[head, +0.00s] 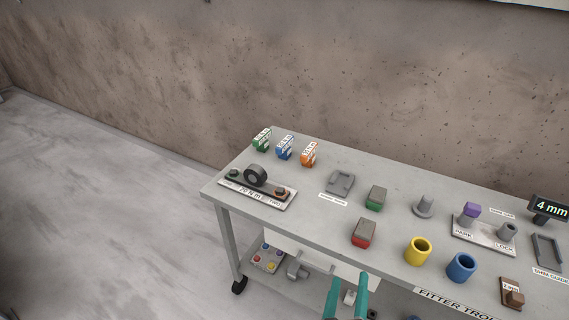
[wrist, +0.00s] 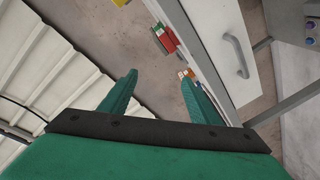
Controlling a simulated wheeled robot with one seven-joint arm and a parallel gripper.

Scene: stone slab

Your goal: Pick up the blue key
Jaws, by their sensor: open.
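A small blue block-shaped item with a white label (head: 285,148) stands at the back left of the trolley top, between a similar green item (head: 262,140) and an orange one (head: 309,155). It is the likeliest blue key, but its shape is too small to be sure. My gripper (head: 347,290) has teal fingers and shows at the bottom of the head view, in front of the trolley's front edge and well away from the blue item. In the wrist view my gripper (wrist: 158,78) is open, with nothing held between its fingers.
The grey trolley top (head: 310,190) also holds a black-ringed tool on a plate (head: 257,187), green and red blocks (head: 376,198), yellow and blue cups (head: 418,250), and a PARK/LOCK plate (head: 484,236). A wall stands behind. Open floor (head: 100,200) lies left.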

